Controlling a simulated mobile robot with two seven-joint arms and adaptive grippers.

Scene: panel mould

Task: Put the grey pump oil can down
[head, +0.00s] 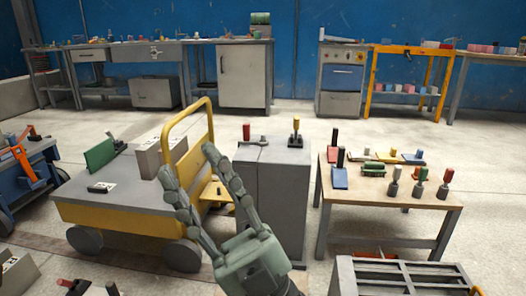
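My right gripper (188,165) reaches up from the bottom middle. Its two long grey-green fingers are spread, with the yellow cart's frame showing past them and nothing seen held between them. I cannot pick out the grey pump oil can for sure. Several small grey bodies with upright coloured tops stand at the right end of the wooden-topped table (390,212); one is this grey one with a dull top (392,190). They are too small to name, and they stand well to the right of the gripper. My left gripper is not in view.
A yellow cart (85,212) with a grey deck stands behind and left of the gripper. A grey cabinet (275,155) with small tools on top stands between cart and table. A grey slotted rack (400,272) is at bottom right. Workbenches line the blue back wall; open floor lies before them.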

